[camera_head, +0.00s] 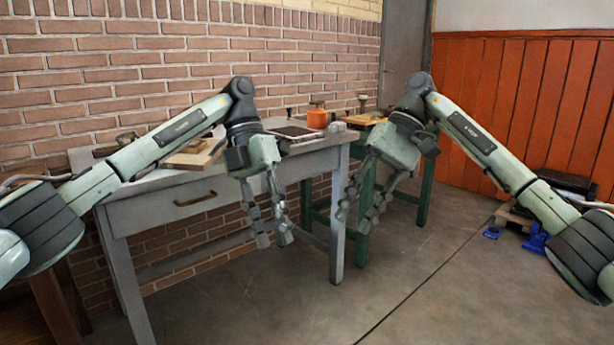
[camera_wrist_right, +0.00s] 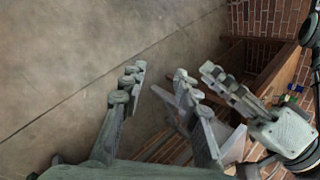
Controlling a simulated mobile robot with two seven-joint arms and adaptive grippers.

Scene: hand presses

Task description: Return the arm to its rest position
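My left gripper (camera_head: 273,241) hangs in front of the grey table, fingers pointing down. Its two fingers are apart with nothing between them. My right gripper (camera_head: 354,222) hangs to the right of it, near the table's front right leg, fingers pointing down and a little left. Its fingers are apart and empty; the right wrist view shows the gap between its tips (camera_wrist_right: 158,78) over bare floor. The left gripper also shows at the right of the right wrist view (camera_wrist_right: 228,85), clear of the right fingers.
The grey table (camera_head: 150,183) stands close behind my left gripper, with boards (camera_head: 195,153), a dark flat item (camera_head: 293,131) and an orange pot (camera_head: 317,117) on it. A green stand (camera_head: 423,180) is behind my right gripper. Blue items (camera_head: 534,238) lie at right. The front floor is clear.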

